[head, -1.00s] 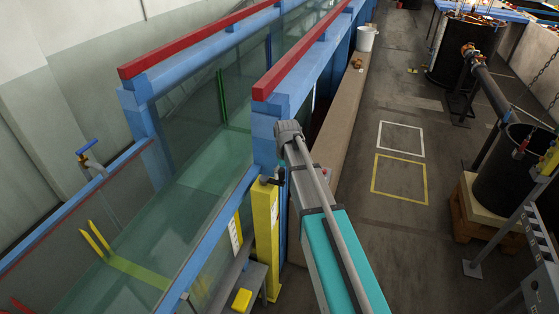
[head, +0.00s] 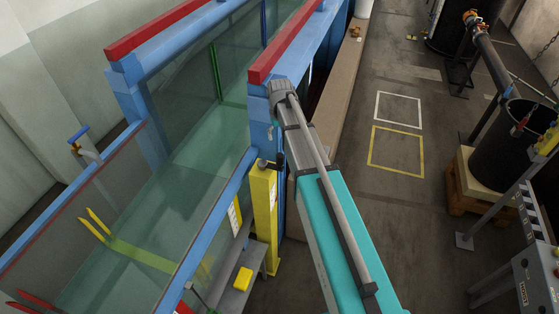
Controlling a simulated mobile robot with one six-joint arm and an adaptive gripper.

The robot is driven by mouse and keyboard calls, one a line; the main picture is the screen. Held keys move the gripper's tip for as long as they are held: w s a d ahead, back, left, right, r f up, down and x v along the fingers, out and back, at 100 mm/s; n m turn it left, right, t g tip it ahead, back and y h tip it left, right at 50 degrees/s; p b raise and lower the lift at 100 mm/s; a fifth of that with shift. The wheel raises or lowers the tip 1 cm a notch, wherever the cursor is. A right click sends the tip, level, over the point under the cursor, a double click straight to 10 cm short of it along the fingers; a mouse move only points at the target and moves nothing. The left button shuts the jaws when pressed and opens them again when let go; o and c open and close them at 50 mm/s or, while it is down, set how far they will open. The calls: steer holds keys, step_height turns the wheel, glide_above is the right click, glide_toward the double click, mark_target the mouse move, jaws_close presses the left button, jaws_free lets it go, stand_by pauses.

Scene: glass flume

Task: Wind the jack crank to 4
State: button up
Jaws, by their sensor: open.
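A yellow jack post (head: 264,212) stands upright beside the glass flume, at the foot of the blue end frame. A white scale strip (head: 234,217) shows just left of it, too small to read. A small black crank (head: 268,164) sits on top of the post, its handle pointing right. My teal and grey arm reaches up from the lower right, passing just right of the post in the picture. Its far end is a grey joint in front of the blue frame. I cannot make out my gripper; it is out of view or hidden behind the arm.
The glass flume (head: 170,205) with blue rails fills the left. A small grey stand (head: 240,293) with a yellow block (head: 243,279) is below the post. A black tank (head: 500,160) on a pallet and a grey control box (head: 538,280) stand right. Marked floor between is clear.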

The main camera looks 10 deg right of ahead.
mark_target(280, 161)
steer(key=shift+f, duration=0.15)
step_height(280, 161, down, 13)
steer(key=b, duration=1.3)
steer(key=shift+f+b, duration=0.2)
steer(key=shift+b, duration=0.15)
steer(key=shift+c, duration=0.3)
steer(key=shift+s, duration=0.1)
jaws_close()
